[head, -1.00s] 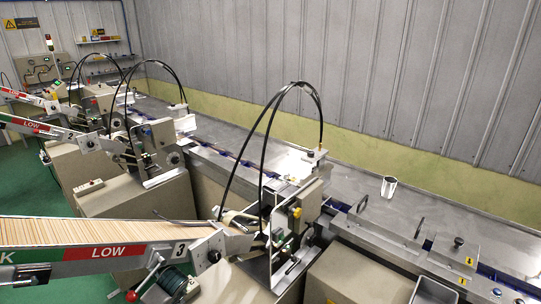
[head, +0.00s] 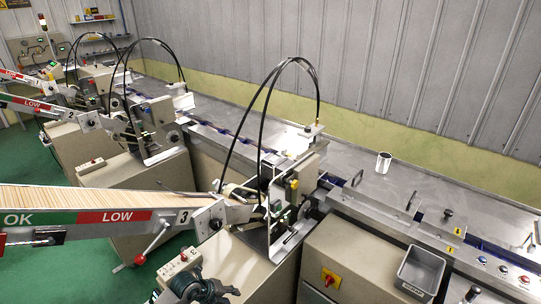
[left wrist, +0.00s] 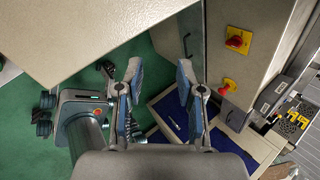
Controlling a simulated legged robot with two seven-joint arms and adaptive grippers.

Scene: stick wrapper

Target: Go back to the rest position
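My left gripper (left wrist: 160,75) is open in the left wrist view, its two blue-padded fingers apart with nothing between them. It hangs over the gap between beige cabinets, above the green floor. In the head view only a small dark part of the left gripper (head: 207,290) shows at the bottom edge, in front of the third stick feeder. My right gripper is in neither view.
Feeder number 3 (head: 100,200), loaded with sticks, reaches in from the left. A grey bin (head: 420,271) sits at the front right, and a metal cup (head: 383,162) stands on the long table. A red-and-yellow switch (left wrist: 237,40) juts from a cabinet near the left gripper.

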